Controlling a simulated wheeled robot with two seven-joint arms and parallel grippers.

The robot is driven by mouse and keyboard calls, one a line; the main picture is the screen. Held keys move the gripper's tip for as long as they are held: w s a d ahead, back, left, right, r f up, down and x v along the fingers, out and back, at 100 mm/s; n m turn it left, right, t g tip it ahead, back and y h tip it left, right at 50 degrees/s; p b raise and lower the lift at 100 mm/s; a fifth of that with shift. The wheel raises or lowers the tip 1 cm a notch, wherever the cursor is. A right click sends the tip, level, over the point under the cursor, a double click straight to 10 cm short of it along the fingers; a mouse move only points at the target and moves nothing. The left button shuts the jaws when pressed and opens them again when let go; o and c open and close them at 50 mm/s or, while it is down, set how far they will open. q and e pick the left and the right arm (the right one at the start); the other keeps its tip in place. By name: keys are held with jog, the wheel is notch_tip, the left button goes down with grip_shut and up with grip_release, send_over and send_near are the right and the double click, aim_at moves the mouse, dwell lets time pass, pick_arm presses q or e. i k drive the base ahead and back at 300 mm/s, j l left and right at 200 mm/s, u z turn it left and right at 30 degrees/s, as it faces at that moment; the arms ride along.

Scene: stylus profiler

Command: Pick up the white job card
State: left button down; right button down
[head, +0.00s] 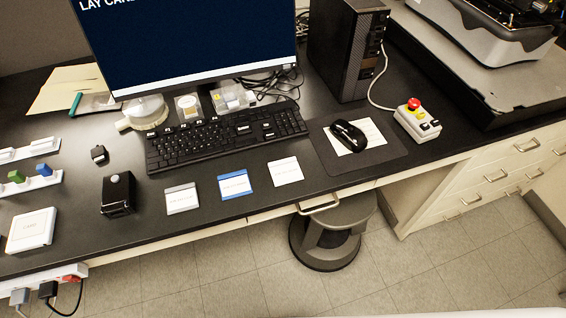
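The white job card (286,171) lies flat on the black bench top, in front of the keyboard's right half and near the bench's front edge. It is the rightmost of three cards in a row. A blue-edged card (235,184) lies to its left, apart from it. A grey-edged card (182,198) lies farther left. The print on the cards is too small to read. Neither of my grippers is in the head view.
A black keyboard (226,137) lies behind the cards. A mouse (348,136) rests on paper on a mouse pad (388,152) to the right. A black box (118,194) stands left of the cards. A stool (330,240) stands below the front edge.

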aim_at(284, 172)
jog(key=u, duration=0.35)
jog(key=k+l+u, duration=0.15)
jog(key=l+u, duration=0.25)
jog(key=k+l+u, duration=0.15)
jog(key=u, duration=0.3)
jog(key=k+l+u, duration=0.25)
jog(key=u, duration=0.15)
jog(key=k+l, duration=0.15)
